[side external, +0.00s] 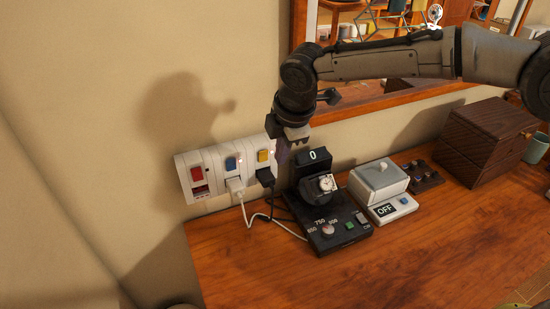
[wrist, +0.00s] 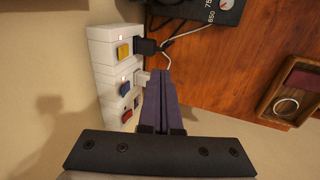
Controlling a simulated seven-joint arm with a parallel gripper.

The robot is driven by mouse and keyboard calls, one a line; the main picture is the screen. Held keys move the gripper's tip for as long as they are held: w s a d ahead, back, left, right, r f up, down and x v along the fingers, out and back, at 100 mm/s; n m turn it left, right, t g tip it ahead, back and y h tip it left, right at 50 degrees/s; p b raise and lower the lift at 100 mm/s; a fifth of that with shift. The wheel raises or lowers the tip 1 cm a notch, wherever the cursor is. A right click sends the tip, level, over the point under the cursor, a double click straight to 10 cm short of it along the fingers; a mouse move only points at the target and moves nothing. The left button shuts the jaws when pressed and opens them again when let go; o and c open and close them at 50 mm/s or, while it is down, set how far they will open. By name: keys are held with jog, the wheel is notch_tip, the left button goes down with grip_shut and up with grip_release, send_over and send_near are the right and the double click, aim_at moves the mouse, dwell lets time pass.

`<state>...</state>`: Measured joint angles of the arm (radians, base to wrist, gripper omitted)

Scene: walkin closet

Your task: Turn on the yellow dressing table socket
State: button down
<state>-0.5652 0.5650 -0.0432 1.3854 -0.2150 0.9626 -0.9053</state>
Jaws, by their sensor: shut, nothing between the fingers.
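The white wall socket strip (side external: 226,170) has a red switch (side external: 196,173), a blue switch (side external: 231,163) and a yellow switch (side external: 263,156). In the wrist view the yellow switch (wrist: 123,51) is at the far end of the strip, with a small reddish light beside it. A black plug (wrist: 147,46) sits in the yellow socket, and a white plug (wrist: 140,77) in the blue one. My gripper (side external: 283,156) is shut and empty, fingers pointing down, just right of the yellow switch. In the wrist view its dark fingers (wrist: 160,76) are beside the strip, with no clear contact.
A black device (side external: 330,218) showing "0" holds a watch (side external: 326,183). A white device (side external: 386,195) reads "OFF". Cables loop between plugs and black device. A brown box (side external: 487,140) stands right; a mirror (side external: 375,85) is behind.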

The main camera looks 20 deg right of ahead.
jog(key=shift+s+r, duration=0.4)
jog(key=shift+r, duration=0.2)
jog(key=shift+s+r, duration=0.35)
jog(key=shift+r, duration=0.2)
jog(key=d+r+m+t, duration=0.1)
jog(key=d+r+m, duration=0.1)
jog(key=d+r, duration=0.55)
jog(key=s+d+r+m+t, duration=0.1)
jog(key=s+d+r+m, duration=0.15)
jog(key=s+d, duration=0.3)
jog(key=s+d+r+m, duration=0.1)
jog(key=s+d+r, duration=0.3)
jog(key=d, duration=0.3)
jog(key=s+d+f+m, duration=0.1)
jog(key=s+d+m, duration=0.2)
jog(key=s, duration=0.4)
jog(key=s+d+f+m, duration=0.1)
jog(key=s+d+m, duration=0.25)
jog(key=s, duration=0.35)
jog(key=s+f+m, duration=0.6)
jog(key=s+f, duration=0.2)
jog(key=f, duration=0.1)
jog(key=shift+f, duration=0.3)
